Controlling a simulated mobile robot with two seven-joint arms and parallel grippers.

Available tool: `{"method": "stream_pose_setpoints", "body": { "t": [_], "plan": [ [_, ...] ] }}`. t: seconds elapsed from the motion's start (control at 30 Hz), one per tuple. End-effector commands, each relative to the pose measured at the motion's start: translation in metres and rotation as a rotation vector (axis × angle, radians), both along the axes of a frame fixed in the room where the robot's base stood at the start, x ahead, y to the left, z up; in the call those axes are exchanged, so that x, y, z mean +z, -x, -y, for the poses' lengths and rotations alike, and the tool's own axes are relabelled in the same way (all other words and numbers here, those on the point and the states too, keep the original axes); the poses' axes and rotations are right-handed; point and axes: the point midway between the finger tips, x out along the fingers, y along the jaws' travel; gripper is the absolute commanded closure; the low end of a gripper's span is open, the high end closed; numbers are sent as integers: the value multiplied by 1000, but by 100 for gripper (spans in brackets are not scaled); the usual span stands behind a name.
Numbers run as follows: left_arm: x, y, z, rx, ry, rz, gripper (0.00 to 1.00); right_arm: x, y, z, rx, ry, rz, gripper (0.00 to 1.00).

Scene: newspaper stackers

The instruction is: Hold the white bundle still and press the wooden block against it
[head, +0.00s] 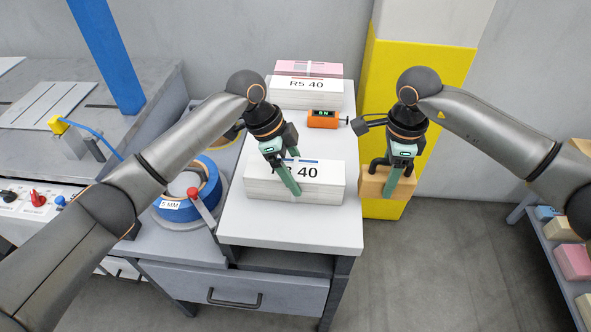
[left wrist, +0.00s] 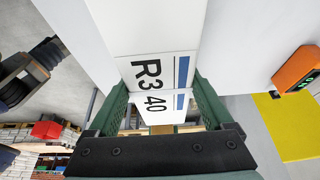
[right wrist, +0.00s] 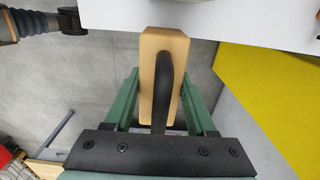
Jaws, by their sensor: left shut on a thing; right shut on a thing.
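The white bundle (head: 322,190), a stack of sheets with a label ending in 40, lies near the front of the white-topped table. My left gripper (head: 293,188) is shut on it; in the left wrist view the fingers stand on both sides of the labelled bundle (left wrist: 158,85). The wooden block (head: 374,187) with a black handle is off the table's right edge, apart from the bundle. My right gripper (head: 393,188) is shut on the block; in the right wrist view the block (right wrist: 150,55) and its dark handle sit between the fingers. The fingers' exact contact is partly hidden.
Another bundle labelled R5 40 (head: 305,97) lies at the table's back, with a pink pack (head: 308,68) behind. An orange device (head: 325,119) stands between the bundles. A yellow-and-white column (head: 415,75) rises behind my right gripper. A blue reel (head: 185,200) is at left.

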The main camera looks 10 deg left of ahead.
Motion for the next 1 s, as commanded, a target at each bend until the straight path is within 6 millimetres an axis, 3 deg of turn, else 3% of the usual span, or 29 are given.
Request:
{"method": "stream_pose_setpoints", "body": {
  "t": [0.53,0.9,0.93,1.0],
  "plan": [
    [2,-1,0,2,2,2,100,45,-1,0,-1,-2,3,100],
    [2,-1,0,2,1,2,100,50,0,0,0,0,1,100],
    [2,-1,0,2,1,1,13,50,0,0,0,-1,1,100],
    [2,-1,0,2,1,1,5,50,0,0,0,-1,1,100]
  ]
}}
